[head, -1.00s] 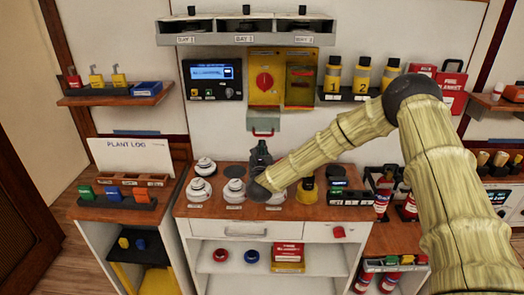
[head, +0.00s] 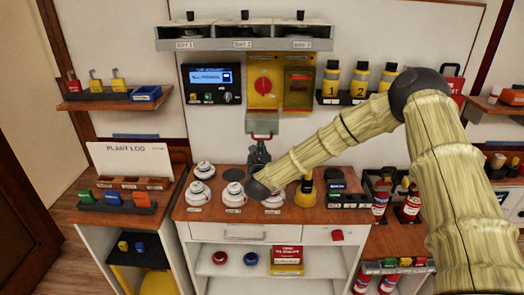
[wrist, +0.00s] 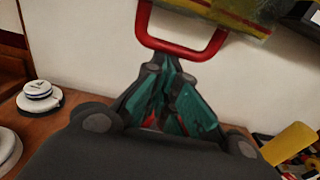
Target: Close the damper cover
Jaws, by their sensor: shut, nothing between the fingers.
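The yellow damper box (head: 264,99) with a round red knob is on the back panel. A pale flap (head: 264,123), which looks like its cover, hangs open below it with a red handle at its lower end. In the wrist view the red U-shaped handle (wrist: 183,47) hangs from a yellow-edged translucent piece (wrist: 232,12). My gripper (head: 260,145) is shut and empty, pointing up just below the handle. In the wrist view my fingertips (wrist: 172,62) overlap the handle's lower bar; I cannot tell whether they touch it.
White round-topped pieces (head: 204,171) stand on the wooden counter left of my gripper, and a yellow-based piece (head: 305,191) stands to the right. A second yellow box (head: 299,90) with a translucent front is beside the damper box. A blue-lit display (head: 211,77) is at left.

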